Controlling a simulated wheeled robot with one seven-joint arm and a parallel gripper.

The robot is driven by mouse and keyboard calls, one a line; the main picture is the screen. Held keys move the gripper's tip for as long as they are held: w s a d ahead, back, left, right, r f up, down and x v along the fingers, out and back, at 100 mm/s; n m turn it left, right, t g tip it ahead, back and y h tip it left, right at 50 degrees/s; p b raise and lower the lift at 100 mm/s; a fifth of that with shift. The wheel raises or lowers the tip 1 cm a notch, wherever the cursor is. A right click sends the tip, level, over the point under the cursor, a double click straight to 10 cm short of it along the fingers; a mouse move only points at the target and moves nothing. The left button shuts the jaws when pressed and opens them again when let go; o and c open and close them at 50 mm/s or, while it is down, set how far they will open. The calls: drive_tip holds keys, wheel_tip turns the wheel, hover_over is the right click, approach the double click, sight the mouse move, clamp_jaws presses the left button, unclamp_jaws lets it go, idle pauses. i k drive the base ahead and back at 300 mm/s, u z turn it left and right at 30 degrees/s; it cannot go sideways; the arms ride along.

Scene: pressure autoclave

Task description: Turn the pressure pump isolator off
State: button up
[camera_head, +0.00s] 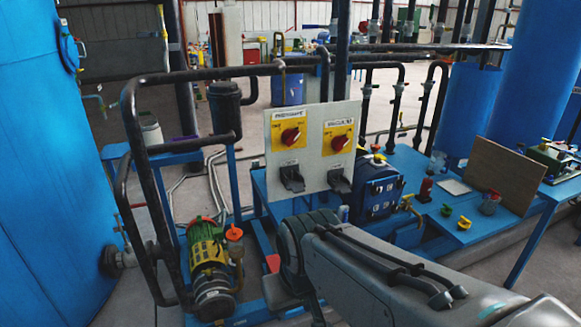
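A pale upright panel (310,110) stands in the middle of the head view with two isolators on it. The left isolator's red rotary knob (291,137) sits on a yellow plate; the label above seems to begin with "PRESSURE", but is blurred. The right isolator has a similar red knob (340,143) on a yellow plate, its label too small to read surely. The exact turn of either knob is hard to tell. My grey arm reaches in from the lower right, and its elbow is below and in front of the panel. My gripper is not in view.
Dark sockets (292,178) jut out below the knobs. Black pipework (128,110) stands left of the panel, above a green and yellow pump (207,245). A blue box (378,190) and blue bench (470,232) lie to the right. A large blue tank (45,180) fills the left.

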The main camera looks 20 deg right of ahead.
sight(289, 137)
drive_tip(key=k, duration=0.5)
drive_tip(key=z, duration=1.2)
drive_tip(key=i, duration=1)
drive_tip(key=u, duration=1.2)
